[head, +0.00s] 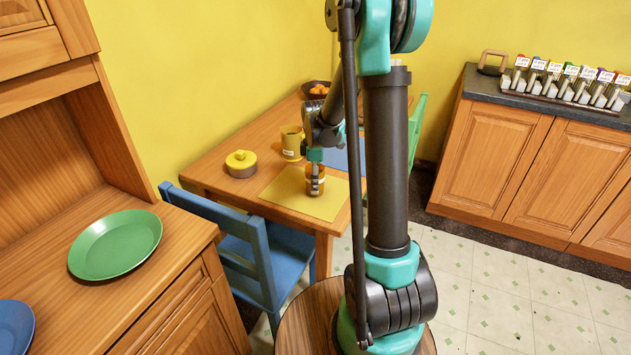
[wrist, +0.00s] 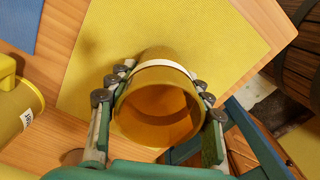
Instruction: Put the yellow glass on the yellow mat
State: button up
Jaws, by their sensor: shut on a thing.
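The yellow glass (wrist: 160,118), an amber see-through cup with a pale band, is between my gripper's (wrist: 157,98) two fingers in the wrist view, its open rim toward the camera. My gripper (head: 315,182) is shut on it. In the head view the glass (head: 316,190) is upright at the yellow mat (head: 290,200), partly hidden by the fingers. The yellow mat (wrist: 225,35) shows behind and around the glass in the wrist view. I cannot tell whether the glass's base touches the mat or is just above it.
A yellow mug (head: 291,143) and a lidded yellow-and-brown pot (head: 241,160) stand on the table left of the mat. A blue mat (head: 342,160) and a fruit bowl (head: 316,89) lie farther back. A blue chair (head: 255,255) is at the near side.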

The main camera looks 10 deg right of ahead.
jog(key=shift+f, duration=0.15)
jog(key=o, duration=1.4)
jog(key=shift+c, duration=0.2)
notch_tip(320, 180, up, 12)
jog(key=f, duration=0.1)
jog(key=s+d+f+m+t, duration=0.2)
jog(key=s+f+m, duration=0.2)
jog(key=s+m, duration=0.3)
jog(key=s+d+f+m+t, duration=0.1)
jog(key=s+f+m, duration=0.3)
jog(key=s, duration=1.2)
jog(key=m+t, duration=0.1)
jog(key=m, duration=0.3)
jog(key=shift+d+f, duration=0.15)
jog(key=shift+d, duration=0.25)
